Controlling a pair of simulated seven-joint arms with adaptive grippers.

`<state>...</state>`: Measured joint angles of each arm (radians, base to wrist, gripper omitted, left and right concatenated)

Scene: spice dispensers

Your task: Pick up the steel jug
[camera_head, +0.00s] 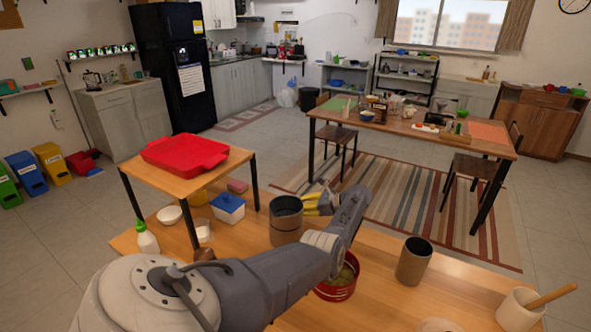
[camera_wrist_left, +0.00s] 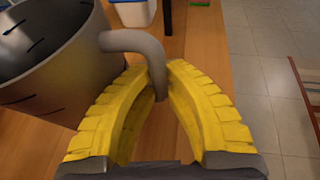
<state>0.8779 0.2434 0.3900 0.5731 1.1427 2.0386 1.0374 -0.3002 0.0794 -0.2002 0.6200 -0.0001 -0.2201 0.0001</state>
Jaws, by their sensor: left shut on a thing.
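The steel jug (camera_head: 286,222) is a grey cylinder with a dark inside, upright at the wooden counter's far edge. In the left wrist view the jug (camera_wrist_left: 60,70) fills the upper left, its curved handle (camera_wrist_left: 130,40) reaching right and down between my fingers. My left gripper (camera_head: 322,204) has yellow ribbed fingers and is to the right of the jug. In the wrist view the gripper (camera_wrist_left: 163,82) is shut on the handle. Whether the jug's base touches the counter is unclear. My right gripper is not in view.
A red pot (camera_head: 338,285) is partly behind my arm. A grey-brown cup (camera_head: 414,262) and a white mortar with a pestle (camera_head: 518,312) stand to the right. A blue-lidded container (camera_head: 229,208) and a green-capped bottle (camera_head: 146,238) are to the left, near a raised shelf with a red tray (camera_head: 185,153).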

